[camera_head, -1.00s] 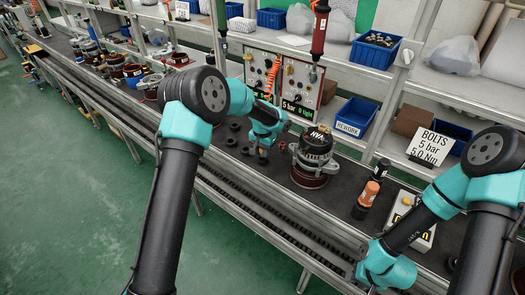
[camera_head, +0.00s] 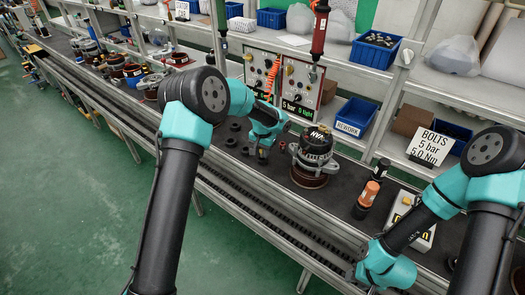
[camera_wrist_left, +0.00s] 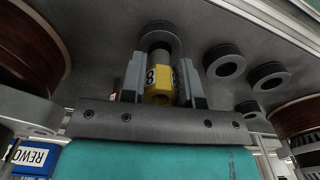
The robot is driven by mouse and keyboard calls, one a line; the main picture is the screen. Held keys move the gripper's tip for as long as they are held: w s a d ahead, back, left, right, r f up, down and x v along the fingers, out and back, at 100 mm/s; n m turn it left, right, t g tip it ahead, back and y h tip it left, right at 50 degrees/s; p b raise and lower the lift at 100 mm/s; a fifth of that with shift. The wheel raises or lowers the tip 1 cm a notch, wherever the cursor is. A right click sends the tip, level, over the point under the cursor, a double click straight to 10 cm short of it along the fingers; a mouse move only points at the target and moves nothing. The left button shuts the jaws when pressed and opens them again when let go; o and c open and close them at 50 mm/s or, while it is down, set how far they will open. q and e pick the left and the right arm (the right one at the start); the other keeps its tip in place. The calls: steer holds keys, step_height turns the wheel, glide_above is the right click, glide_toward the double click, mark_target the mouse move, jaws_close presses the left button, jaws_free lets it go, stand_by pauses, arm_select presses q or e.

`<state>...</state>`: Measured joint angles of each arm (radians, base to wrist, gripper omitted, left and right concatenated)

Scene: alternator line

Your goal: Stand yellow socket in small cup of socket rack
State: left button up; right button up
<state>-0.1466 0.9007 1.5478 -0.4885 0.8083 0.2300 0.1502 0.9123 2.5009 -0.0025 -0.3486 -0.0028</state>
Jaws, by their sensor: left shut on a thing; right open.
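Other dark round cups (camera_wrist_left: 223,61) of different sizes lie to the right in the left wrist view. In the head view my left gripper (camera_head: 262,152) is low among dark cups (camera_head: 235,127) left of the alternator.
An alternator (camera_head: 316,150) stands on a brown round base just right of my left gripper. Control panels (camera_head: 300,87) and a blue REWORK bin (camera_head: 355,116) are behind.

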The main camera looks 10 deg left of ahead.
arm_select(q)
steer(key=shift+f, duration=0.95)
steer(key=o, duration=0.9)
step_height(320, 180, up, 18)
steer(key=shift+f, duration=0.25)
stand_by(0.6)
steer(key=s+a+f+h, duration=0.1)
steer(key=s+f, duration=0.4)
steer(key=f, duration=0.3)
steer(key=s+a+f+n+h, duration=0.1)
steer(key=s+f, duration=0.4)
steer(key=f, duration=0.3)
steer(key=s+a+f+h, duration=0.1)
steer(key=s+f, duration=0.4)
steer(key=f, duration=0.3)
steer(key=s+f+n, duration=0.1)
steer(key=s+f, duration=0.2)
steer(key=s, duration=0.3)
steer(key=s+a+f+n, duration=0.1)
steer(key=s+f, duration=0.1)
steer(key=s, duration=0.5)
steer(key=s+f+n, duration=0.2)
steer(key=s+f, duration=0.1)
steer(key=s, duration=0.4)
steer(key=shift+s+a+f+t+h, duration=0.15)
steer(key=shift+f+t+h, duration=0.15)
steer(key=shift+t+h, duration=0.1)
